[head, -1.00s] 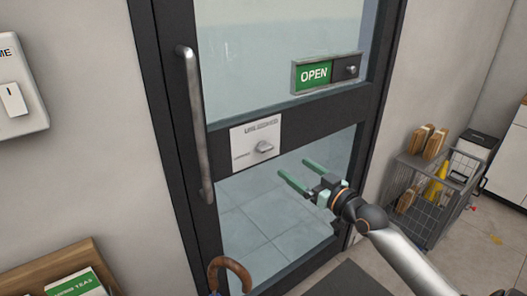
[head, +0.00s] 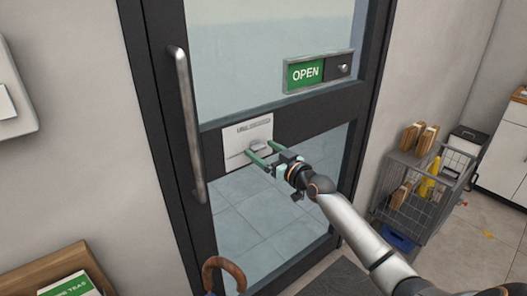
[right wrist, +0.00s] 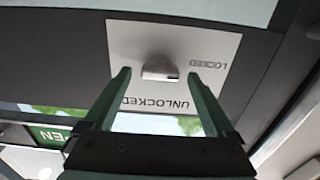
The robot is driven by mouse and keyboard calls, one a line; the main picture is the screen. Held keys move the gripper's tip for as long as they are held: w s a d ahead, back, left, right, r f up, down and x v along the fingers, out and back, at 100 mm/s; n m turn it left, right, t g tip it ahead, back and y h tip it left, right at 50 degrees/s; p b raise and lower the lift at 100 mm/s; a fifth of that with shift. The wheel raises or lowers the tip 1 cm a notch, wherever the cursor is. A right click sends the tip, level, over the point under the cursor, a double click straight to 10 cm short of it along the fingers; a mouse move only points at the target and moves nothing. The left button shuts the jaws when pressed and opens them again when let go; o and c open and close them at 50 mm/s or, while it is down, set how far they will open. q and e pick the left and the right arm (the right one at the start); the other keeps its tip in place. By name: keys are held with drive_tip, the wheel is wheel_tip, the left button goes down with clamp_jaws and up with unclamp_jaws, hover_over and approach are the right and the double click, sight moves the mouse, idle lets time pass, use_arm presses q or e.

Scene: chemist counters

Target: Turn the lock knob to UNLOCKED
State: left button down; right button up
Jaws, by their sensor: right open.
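The lock knob (head: 257,146) is a small grey lever on a white plate (head: 235,134) on the door's dark crossbar. In the right wrist view the knob (right wrist: 160,68) appears with the words LOCKED and UNLOCKED printed upside down on its plate (right wrist: 212,40). My right gripper (head: 259,149) is open in front of the plate, its green fingers on either side of the knob. The right wrist view shows gaps between the knob and both fingertips (right wrist: 157,78); I cannot tell whether the tips reach its depth. My left gripper is out of view.
A long vertical door handle (head: 187,125) is left of the plate. An OPEN sign (head: 306,73) is above right. A brown hooked cane handle (head: 228,267) stands below, and a wire cart (head: 420,200) stands at right.

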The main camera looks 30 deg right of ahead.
drive_tip(key=c, duration=1.4)
drive_tip(key=shift+m, duration=0.4)
drive_tip(key=m+p, duration=0.1)
drive_tip(key=m, duration=0.2)
drive_tip(key=shift+m, duration=0.4)
drive_tip(key=m, duration=0.4)
drive_tip(key=shift+d+m+p, duration=0.1)
drive_tip(key=shift+m+p, duration=0.2)
drive_tip(key=m+p, duration=0.1)
drive_tip(key=m, duration=0.3)
drive_tip(key=shift+f+m+p, duration=0.1)
drive_tip(key=shift+m+p, duration=0.35)
drive_tip(key=shift+m, duration=2.05)
